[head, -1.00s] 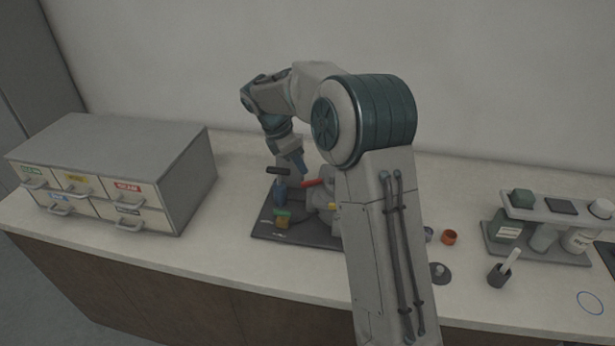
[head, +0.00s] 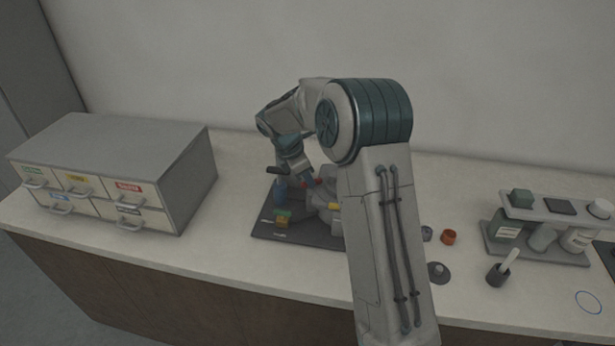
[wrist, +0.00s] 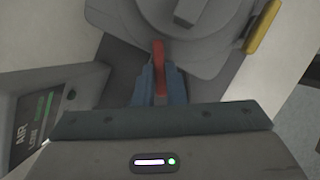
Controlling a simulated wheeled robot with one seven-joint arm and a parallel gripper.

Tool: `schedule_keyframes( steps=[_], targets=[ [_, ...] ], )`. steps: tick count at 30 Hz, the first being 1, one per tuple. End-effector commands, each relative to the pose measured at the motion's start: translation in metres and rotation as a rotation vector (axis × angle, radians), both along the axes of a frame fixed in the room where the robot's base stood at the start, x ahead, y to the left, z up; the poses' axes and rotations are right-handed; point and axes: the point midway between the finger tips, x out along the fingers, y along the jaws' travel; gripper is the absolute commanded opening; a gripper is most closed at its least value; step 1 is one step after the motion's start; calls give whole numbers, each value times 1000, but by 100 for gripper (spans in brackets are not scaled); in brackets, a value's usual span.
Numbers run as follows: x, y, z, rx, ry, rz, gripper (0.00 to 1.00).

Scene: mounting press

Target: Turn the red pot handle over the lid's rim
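The red pot handle (wrist: 159,70) points out from the round grey pot lid (wrist: 205,62) in the wrist view. My gripper (wrist: 160,72) has its two blue fingers on either side of the handle, close against it with no clear gap, so it looks shut on it. In the head view, my gripper (head: 311,183) is over the press, with bits of the red handle (head: 319,183) showing beside the fingers. The grey press (head: 326,199) is partly hidden by my arm. Much of the lid's rim is outside the wrist view.
A yellow part (wrist: 264,27) sits at the lid's right side. A small display panel (wrist: 42,118) stands left of the fingers. The press is on a dark mat (head: 290,236). A drawer cabinet (head: 150,175) is at the left, a bottle rack (head: 540,250) at the right.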

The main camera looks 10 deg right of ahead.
Motion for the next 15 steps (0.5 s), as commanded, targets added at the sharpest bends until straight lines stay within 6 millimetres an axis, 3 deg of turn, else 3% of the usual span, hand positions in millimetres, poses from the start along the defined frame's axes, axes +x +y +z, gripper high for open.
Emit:
schedule_keyframes(
  steps=[5, 15],
  targets=[
    [1, 0, 2, 0, 2, -56, 0],
    [5, 0, 2, 0, 1, -371, 0]
  ],
)
